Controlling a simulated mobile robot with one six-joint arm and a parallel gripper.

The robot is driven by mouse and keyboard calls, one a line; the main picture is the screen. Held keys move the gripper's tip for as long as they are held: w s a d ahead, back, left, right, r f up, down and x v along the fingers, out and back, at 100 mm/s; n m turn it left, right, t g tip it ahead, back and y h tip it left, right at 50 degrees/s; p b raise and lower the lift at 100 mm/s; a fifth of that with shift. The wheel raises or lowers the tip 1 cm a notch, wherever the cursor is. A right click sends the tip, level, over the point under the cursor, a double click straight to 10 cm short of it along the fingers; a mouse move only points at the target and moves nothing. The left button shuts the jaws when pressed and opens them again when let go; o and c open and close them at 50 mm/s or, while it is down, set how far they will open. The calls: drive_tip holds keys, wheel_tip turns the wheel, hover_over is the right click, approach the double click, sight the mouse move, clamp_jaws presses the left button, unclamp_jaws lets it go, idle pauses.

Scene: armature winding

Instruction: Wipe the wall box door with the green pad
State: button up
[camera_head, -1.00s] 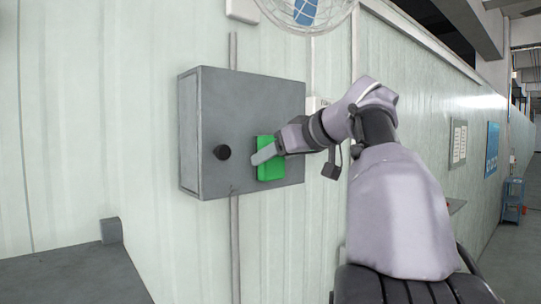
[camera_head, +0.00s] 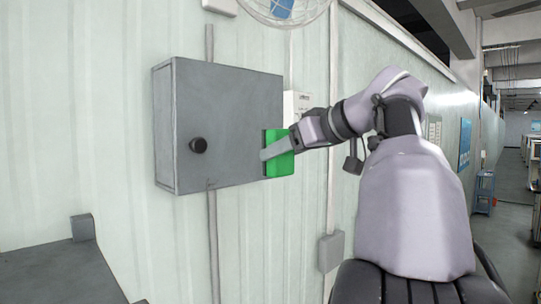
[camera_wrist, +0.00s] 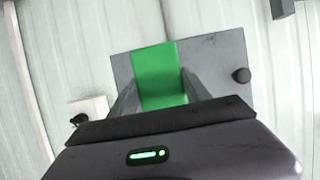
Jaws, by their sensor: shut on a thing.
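The wall box (camera_head: 225,105) is a grey metal cabinet on the pale ribbed wall, with its door shut and a round black knob (camera_head: 198,146) low on the left. My gripper (camera_head: 268,152) is shut on the green pad (camera_head: 284,160), which stands against the right part of the door, by its right edge. In the wrist view the green pad (camera_wrist: 158,72) sits between my two fingers and covers part of the box door (camera_wrist: 215,62); the knob (camera_wrist: 241,75) is to its right. I cannot tell whether the pad touches the door.
A fan (camera_head: 287,8) hangs on the wall above the box. A white wall fitting (camera_head: 297,103) is just right of it, and a small grey box (camera_head: 331,251) is lower down. A dark grey surface (camera_head: 60,275) lies at lower left. The aisle at far right is open.

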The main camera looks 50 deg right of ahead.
drive_tip(key=shift+s+a, duration=0.1)
drive_tip(key=shift+s, duration=0.95)
drive_tip(key=shift+s, duration=0.1)
drive_tip(key=s+a, duration=0.2)
drive_tip(key=s, duration=2.1)
drive_tip(key=shift+s+a, duration=0.3)
drive_tip(key=shift+a, duration=0.05)
